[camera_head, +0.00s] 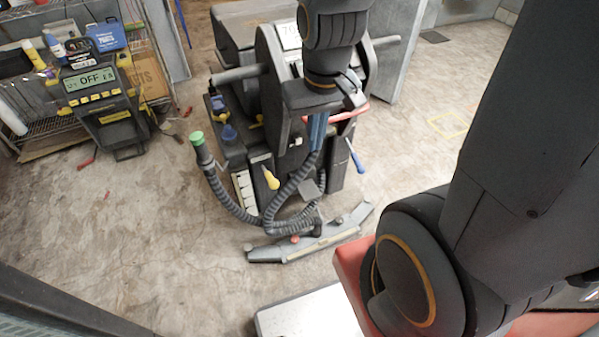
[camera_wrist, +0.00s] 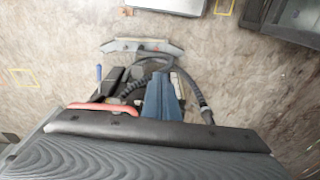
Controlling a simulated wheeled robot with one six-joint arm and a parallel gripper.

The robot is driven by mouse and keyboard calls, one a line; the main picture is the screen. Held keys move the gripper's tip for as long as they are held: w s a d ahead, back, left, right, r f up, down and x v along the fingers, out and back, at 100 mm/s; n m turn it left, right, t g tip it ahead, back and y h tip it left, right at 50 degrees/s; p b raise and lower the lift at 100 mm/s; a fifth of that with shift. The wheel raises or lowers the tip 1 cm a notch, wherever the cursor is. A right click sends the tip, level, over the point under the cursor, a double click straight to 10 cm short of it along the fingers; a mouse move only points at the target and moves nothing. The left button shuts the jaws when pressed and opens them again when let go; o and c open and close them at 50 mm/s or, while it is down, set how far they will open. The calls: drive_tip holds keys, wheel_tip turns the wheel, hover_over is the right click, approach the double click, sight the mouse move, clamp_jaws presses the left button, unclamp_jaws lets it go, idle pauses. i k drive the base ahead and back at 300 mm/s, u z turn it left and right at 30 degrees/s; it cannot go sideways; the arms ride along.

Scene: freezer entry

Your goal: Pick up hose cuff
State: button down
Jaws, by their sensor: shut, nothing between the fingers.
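The hose cuff (camera_head: 202,152) is a dark tube end with a green rim, on a ribbed grey hose (camera_head: 228,200). It stands up at the left side of the floor-cleaning machine (camera_head: 262,60) in the head view. In the wrist view the dark cuff (camera_wrist: 207,115) is right of my fingers, its green rim not visible. My gripper (camera_head: 318,140) points down over the machine, well to the right of the cuff. Its blue fingers (camera_wrist: 160,98) are together, with nothing between them. The fingers overlap the hose area in the picture; I cannot tell the height gap.
A squeegee bar (camera_head: 312,244) lies on the floor before the machine. A yellow-handled tool (camera_head: 270,178) and a blue-handled tool (camera_head: 355,156) hang at its side. A shelf (camera_head: 160,75) and a yellow-black device (camera_head: 100,100) stand left. Floor left of the cuff is mostly clear.

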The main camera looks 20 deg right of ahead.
sight(317, 231)
drive_tip(key=u, duration=1.1)
drive_tip(key=k, duration=1.1)
drive_tip(key=z, duration=1.4)
drive_tip(key=i, duration=0.5)
drive_tip(key=z, duration=0.05)
